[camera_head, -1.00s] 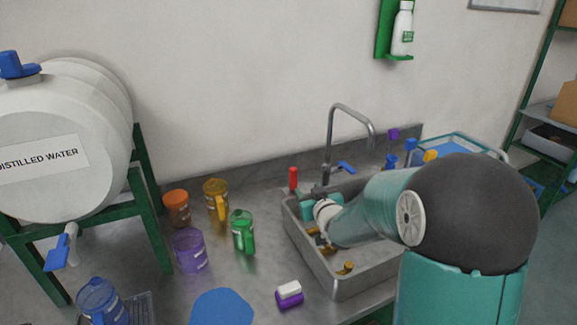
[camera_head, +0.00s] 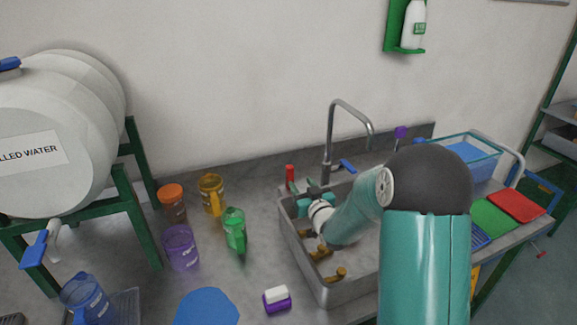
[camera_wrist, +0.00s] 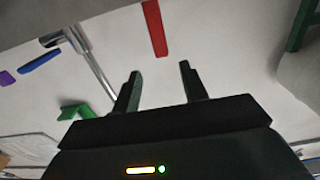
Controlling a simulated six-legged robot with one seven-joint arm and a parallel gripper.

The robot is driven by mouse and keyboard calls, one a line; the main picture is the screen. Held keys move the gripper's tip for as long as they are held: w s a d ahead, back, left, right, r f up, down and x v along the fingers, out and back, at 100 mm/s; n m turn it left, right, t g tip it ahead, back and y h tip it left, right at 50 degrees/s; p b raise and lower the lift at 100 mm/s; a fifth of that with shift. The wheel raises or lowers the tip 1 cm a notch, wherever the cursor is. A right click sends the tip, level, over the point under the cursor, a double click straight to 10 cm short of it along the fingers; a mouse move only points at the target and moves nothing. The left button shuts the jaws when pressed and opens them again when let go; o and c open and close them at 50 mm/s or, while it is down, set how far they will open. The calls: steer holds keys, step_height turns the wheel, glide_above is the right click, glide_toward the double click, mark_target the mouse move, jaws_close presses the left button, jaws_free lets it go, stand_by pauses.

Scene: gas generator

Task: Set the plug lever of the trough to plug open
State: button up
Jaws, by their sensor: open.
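A red upright lever (camera_head: 289,172) stands at the back left corner of the metal trough (camera_head: 330,295); I take it as the plug lever. In the wrist view the red lever (camera_wrist: 155,28) lies just beyond my fingertips, roughly in line with the gap between them. My gripper (camera_wrist: 159,68) is open and empty, with both dark fingers apart and not touching the lever. In the head view my arm reaches over the trough, and its end is by the back left rim, partly hidden. The plug itself cannot be made out.
A tall faucet (camera_head: 329,130) with a blue lever (camera_head: 347,166) stands behind the trough. Brass fittings (camera_head: 322,252) lie inside it. A green jug (camera_head: 235,230), orange jar (camera_head: 172,203) and purple cup (camera_head: 181,247) stand left. A soap block (camera_head: 277,299) lies in front.

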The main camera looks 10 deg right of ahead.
mark_target(291, 171)
steer(key=w, duration=0.3)
steer(key=w+a, duration=0.1)
steer(key=w, duration=0.3)
steer(key=w+a, duration=0.1)
steer(key=w, duration=0.3)
steer(key=shift+w+a, duration=0.25)
steer(key=shift+c, duration=0.4)
jaws_close()
